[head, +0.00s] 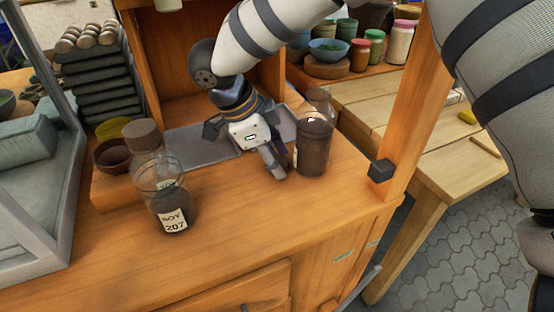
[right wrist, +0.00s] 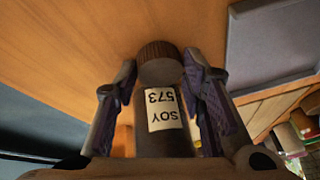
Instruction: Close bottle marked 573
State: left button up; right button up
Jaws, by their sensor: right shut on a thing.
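The bottle marked 573 (head: 313,148) is glass with dark contents and stands upright on the wooden counter. No cap shows on its clear neck in the head view. Its white label reads SOY 573, upside down in the right wrist view (right wrist: 165,110). My right gripper (head: 272,160) points down just left of this bottle. In the right wrist view, its fingertips (right wrist: 158,72) are shut on a brown ribbed cap (right wrist: 160,52), low beside the bottle. The gripper hides the cap in the head view. My left gripper is not in view.
A capped bottle marked SOY 207 (head: 173,195) stands on the counter at left. A grey tray (head: 205,145) lies behind the gripper. A wooden post (head: 410,110) rises at right. The front counter is clear.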

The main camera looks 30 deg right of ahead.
notch_tip(320, 180, up, 3)
jog(key=shift+f, duration=0.1)
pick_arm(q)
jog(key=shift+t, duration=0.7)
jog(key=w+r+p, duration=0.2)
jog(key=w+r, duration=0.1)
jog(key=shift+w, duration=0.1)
pick_arm(e)
jog(key=s+a+r, duration=0.2)
jog(key=s+r, duration=0.3)
jog(key=s, duration=0.1)
jog(key=s+a+r, duration=0.2)
jog(key=s+r, duration=0.3)
jog(key=s, duration=0.2)
jog(key=shift+a, duration=0.4)
jog(key=shift+s+r, duration=0.1)
